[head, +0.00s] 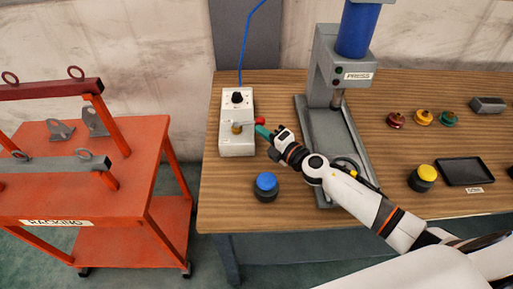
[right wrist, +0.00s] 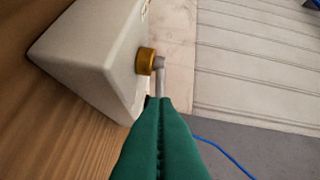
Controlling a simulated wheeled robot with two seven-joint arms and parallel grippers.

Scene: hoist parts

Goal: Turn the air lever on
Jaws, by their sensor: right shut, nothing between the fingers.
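The air lever is a grey rod (head: 248,124) with a red knob (head: 260,121), fixed to a brass valve (head: 237,128) on the white air box (head: 236,146). In the head view it points right from the valve. My right gripper (head: 262,132), with green fingers, is shut and empty close beside the knob end. In the right wrist view the brass valve (right wrist: 146,62) and a short grey piece of the lever (right wrist: 159,77) show past the closed fingers (right wrist: 165,105). The fingers hide the rest; I cannot tell whether they touch it. My left gripper is out of view.
The press (head: 345,70) stands right of the box, beyond my right forearm. A blue button (head: 265,184) sits in front of the box; a yellow button (head: 426,174) and black tray (head: 464,171) lie right. An orange cart (head: 90,175) stands left of the table.

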